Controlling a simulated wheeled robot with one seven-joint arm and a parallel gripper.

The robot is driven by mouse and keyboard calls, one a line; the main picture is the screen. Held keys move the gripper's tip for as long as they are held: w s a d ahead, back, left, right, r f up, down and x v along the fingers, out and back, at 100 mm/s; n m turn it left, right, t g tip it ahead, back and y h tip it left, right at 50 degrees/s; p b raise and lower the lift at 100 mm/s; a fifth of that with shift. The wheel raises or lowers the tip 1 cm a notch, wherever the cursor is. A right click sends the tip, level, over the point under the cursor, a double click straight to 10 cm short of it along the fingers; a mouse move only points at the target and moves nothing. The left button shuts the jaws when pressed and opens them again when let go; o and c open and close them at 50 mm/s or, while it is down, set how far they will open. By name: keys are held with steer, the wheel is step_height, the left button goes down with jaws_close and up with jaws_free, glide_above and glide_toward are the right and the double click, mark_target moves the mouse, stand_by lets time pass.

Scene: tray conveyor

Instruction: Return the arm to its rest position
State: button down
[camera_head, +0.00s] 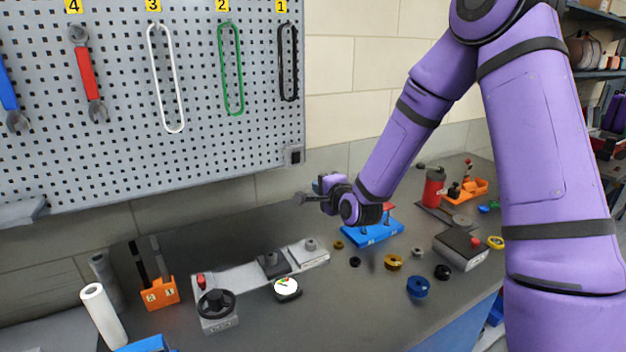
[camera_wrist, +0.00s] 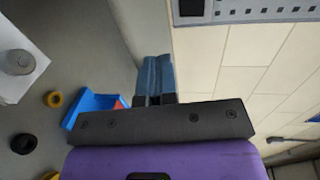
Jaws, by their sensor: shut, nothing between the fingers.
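My gripper (camera_head: 306,199) is at the end of my purple arm, raised above the workbench and pointing left toward the pegboard wall. Its fingers are together with nothing between them. In the wrist view the closed fingers (camera_wrist: 154,78) show at the centre, beyond a dark bracket. A blue block fixture (camera_head: 372,234) sits on the bench below and behind the wrist, partly hidden by it. It also shows in the wrist view (camera_wrist: 88,104), left of the fingers.
A pegboard (camera_head: 200,110) with tools and loops stands at the left. The workbench (camera_head: 330,300) holds a grey rail fixture with a black handwheel (camera_head: 215,303), a round gauge (camera_head: 287,288), several coloured rings, a grey box (camera_head: 460,249) and a red canister (camera_head: 433,188). Air around my gripper is clear.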

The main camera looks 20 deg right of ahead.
steer(key=shift+s+d+f, duration=0.1)
steer(key=shift+s, duration=0.5)
steer(key=s+d+r+n+g+h, duration=0.3)
steer(key=s+r+n+g, duration=0.3)
steer(key=s+r+n, duration=0.6)
steer(key=s+d+r+n+g, duration=0.1)
steer(key=s+r+g, duration=0.1)
steer(key=s, duration=1.1)
steer(key=s+d+r+n+g, duration=0.2)
steer(key=s+r, duration=0.2)
steer(key=s, duration=0.9)
steer(key=shift+s+r+n+g, duration=0.2)
steer(key=shift+r+n+g, duration=0.1)
steer(key=shift+r, duration=0.05)
steer(key=shift+d, duration=0.1)
